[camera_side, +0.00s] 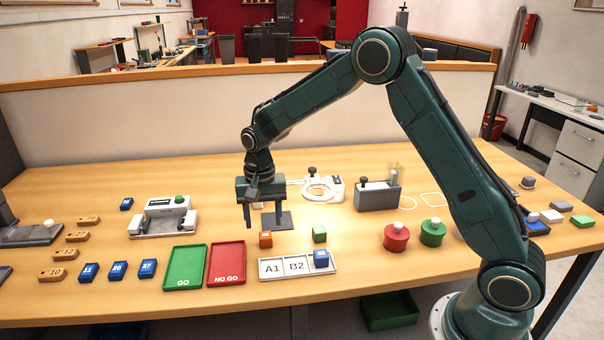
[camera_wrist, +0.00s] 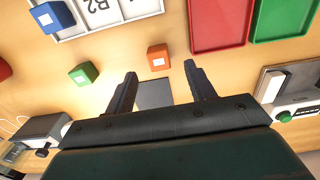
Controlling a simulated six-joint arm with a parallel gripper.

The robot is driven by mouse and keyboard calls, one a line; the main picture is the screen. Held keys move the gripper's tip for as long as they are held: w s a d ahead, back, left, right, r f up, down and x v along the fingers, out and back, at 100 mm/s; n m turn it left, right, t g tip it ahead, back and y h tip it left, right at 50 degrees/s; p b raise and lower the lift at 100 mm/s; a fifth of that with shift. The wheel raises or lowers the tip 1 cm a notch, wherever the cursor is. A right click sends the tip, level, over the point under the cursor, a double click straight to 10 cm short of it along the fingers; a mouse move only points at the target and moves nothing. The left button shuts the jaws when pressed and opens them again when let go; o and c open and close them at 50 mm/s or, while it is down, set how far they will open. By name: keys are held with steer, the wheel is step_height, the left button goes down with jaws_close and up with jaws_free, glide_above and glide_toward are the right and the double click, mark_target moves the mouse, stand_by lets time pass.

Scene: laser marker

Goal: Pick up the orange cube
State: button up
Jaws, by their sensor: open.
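The orange cube (camera_side: 266,239) stands on the wooden table, just behind the white A1/B2 tray (camera_side: 268,277). It has a white label on one face. In the wrist view the orange cube (camera_wrist: 158,57) lies beyond the fingertips, between their lines. My gripper (camera_side: 263,226) points down above the table, behind the cube and near a dark square plate (camera_side: 289,221). In the wrist view my gripper (camera_wrist: 160,68) has its two fingers apart with nothing between them.
A green cube (camera_side: 319,234) stands right of the orange one. A blue cube (camera_side: 321,259) is in the tray's right part. The red NO GO tray (camera_side: 226,263) and green GO tray (camera_side: 184,267) lie to the left. A grey-white device (camera_side: 163,217) stands behind them.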

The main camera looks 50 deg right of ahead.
mark_target(265, 234)
steer(key=shift+d+f, duration=0.1)
steer(key=shift+f, duration=2.1)
steer(key=c, duration=1)
steer(key=shift+r, duration=0.2)
steer(key=shift+c, duration=0.2)
step_height(265, 234, up, 20)
steer(key=shift+f, duration=0.15)
